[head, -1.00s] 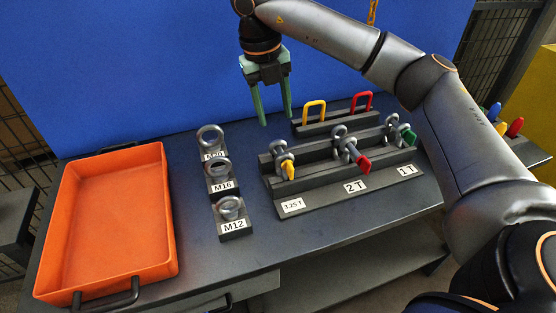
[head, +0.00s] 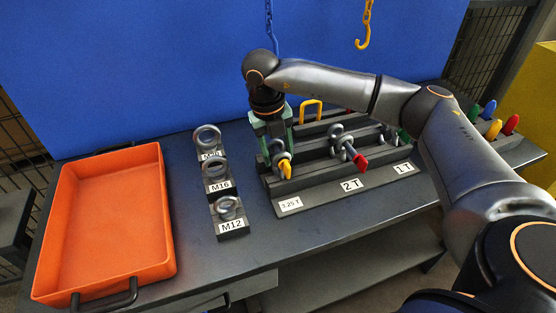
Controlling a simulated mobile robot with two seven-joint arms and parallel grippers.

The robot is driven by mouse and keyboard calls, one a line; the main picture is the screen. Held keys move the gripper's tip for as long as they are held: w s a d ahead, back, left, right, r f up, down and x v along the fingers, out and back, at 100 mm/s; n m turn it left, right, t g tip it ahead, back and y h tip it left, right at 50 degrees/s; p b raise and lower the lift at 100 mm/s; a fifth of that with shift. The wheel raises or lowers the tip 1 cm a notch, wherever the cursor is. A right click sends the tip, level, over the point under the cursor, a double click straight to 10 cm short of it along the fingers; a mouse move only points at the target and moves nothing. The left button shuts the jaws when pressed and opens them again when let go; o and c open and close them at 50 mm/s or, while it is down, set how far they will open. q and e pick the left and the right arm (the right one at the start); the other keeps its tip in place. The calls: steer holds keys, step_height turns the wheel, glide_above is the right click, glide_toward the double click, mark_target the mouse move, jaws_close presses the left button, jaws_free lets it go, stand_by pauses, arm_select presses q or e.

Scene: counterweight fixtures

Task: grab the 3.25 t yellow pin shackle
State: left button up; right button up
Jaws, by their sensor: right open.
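The 3.25 t yellow pin shackle (head: 285,166) stands in the left slot of the dark rack (head: 330,190), above the label "3.25 T". Its grey bow is partly hidden and its yellow pin points toward me. My right gripper (head: 279,152) points down at the shackle, with its green fingers on either side of the bow area. The jaws are open. I cannot tell whether the fingers touch the shackle. My left gripper is not in view.
A red pin shackle (head: 352,153) stands at "2 T" and a green pin one (head: 403,135) at "1 T". Eye bolts (head: 217,167) on labelled blocks stand left of the rack. An orange tray (head: 105,225) lies far left. A yellow hook (head: 364,30) hangs behind.

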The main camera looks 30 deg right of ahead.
jaws_close()
stand_by(0.3)
steer(key=shift+r, duration=0.1)
stand_by(1.0)
